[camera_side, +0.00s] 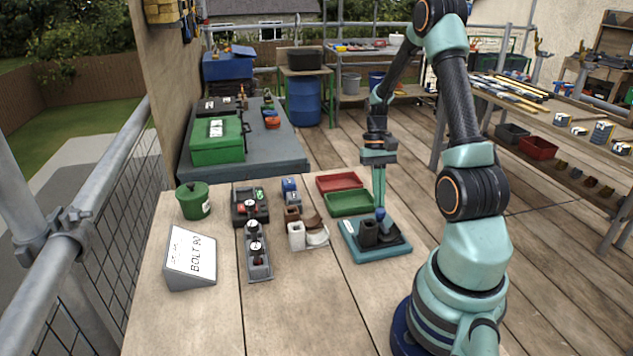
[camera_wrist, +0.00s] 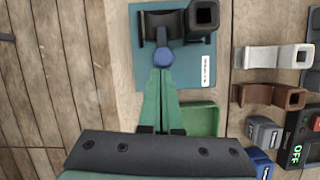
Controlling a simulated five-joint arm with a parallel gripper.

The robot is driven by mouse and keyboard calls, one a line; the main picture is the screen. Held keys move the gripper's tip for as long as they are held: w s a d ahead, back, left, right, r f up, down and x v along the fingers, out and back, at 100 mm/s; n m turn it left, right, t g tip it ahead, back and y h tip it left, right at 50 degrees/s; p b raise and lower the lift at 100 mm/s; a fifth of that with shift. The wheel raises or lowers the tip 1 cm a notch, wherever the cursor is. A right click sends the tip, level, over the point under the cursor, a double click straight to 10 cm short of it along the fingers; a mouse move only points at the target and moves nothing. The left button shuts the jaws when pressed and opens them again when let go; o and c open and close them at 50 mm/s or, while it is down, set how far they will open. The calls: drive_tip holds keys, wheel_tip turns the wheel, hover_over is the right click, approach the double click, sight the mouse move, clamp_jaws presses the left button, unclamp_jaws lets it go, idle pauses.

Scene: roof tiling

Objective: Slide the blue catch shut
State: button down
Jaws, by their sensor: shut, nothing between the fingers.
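The blue catch (camera_side: 380,214) is a rounded blue knob on a dark bracket (camera_side: 369,234), which is fixed to a teal base plate (camera_side: 352,250) on the worktable. In the wrist view the blue knob (camera_wrist: 165,57) lies just beyond my fingertips, against the dark bracket (camera_wrist: 160,25). My gripper (camera_side: 380,204) points down over the plate and is shut with nothing held. In the wrist view its green fingers (camera_wrist: 163,72) meet at the knob's near edge. I cannot tell whether they touch it. The catch's far side is hidden by the bracket.
A green tray (camera_side: 350,204) and a red tray (camera_side: 339,182) lie behind the plate. White (camera_wrist: 270,57) and brown (camera_wrist: 268,96) pieces stand beside it. A dark switch panel (camera_side: 250,205), a green pot (camera_side: 194,201) and a lettered sign (camera_side: 191,256) stand left. The table's front is clear.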

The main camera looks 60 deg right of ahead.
drive_tip(key=shift+w+d, duration=0.2)
drive_tip(key=shift+d, duration=0.05)
drive_tip(key=w+d, duration=0.2)
drive_tip(key=shift+d+r, duration=0.1)
drive_tip(key=shift+d, duration=0.3)
drive_tip(key=v, duration=1)
drive_tip(key=shift+s, duration=0.1)
